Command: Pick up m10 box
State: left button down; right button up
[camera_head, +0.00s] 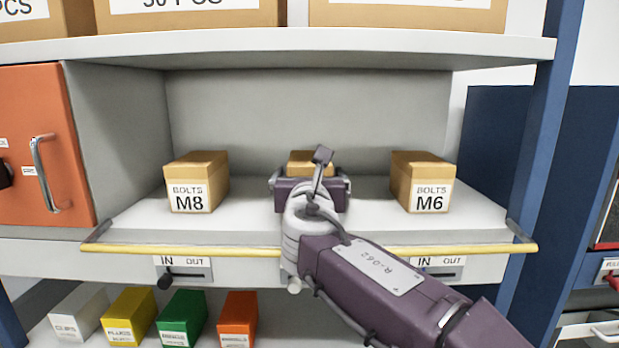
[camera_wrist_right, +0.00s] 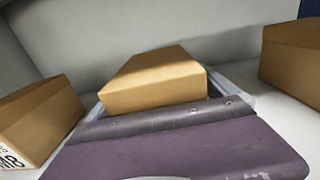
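A middle cardboard box (camera_head: 311,158) stands on the shelf between the M8 and M6 boxes. Its front label is hidden behind my right gripper (camera_head: 308,175), so I cannot read M10 on it. In the right wrist view the box (camera_wrist_right: 155,82) lies straight ahead, between the gripper's two grey fingers (camera_wrist_right: 160,97). The fingers are spread, one on each side of the box, with a small gap visible at the right. Whether the left finger touches the box is unclear. My left gripper is not in view.
The M8 box (camera_head: 195,182) stands to the left and the M6 box (camera_head: 423,182) to the right, both clear of the gripper. A yellow rail (camera_head: 200,249) runs along the shelf front. An upper shelf (camera_head: 400,42) hangs overhead. An orange cabinet (camera_head: 45,140) is at the left.

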aim_at(310, 159)
jog(key=c, duration=1.9)
jog(key=shift+o, duration=0.2)
jog(key=shift+r, duration=0.15)
jog(key=shift+s+r, duration=0.15)
jog(key=shift+r, duration=0.05)
notch_tip(310, 159, up, 6)
jog(key=p, duration=0.2)
jog(key=shift+s+p, duration=0.1)
jog(key=shift+p, duration=0.2)
jog(key=shift+s+r, duration=0.2)
jog(key=shift+r, duration=0.1)
jog(key=s+b, duration=0.6)
jog(key=s, duration=1.3)
jog(key=shift+f+b, duration=0.15)
jog(key=shift+b, duration=0.2)
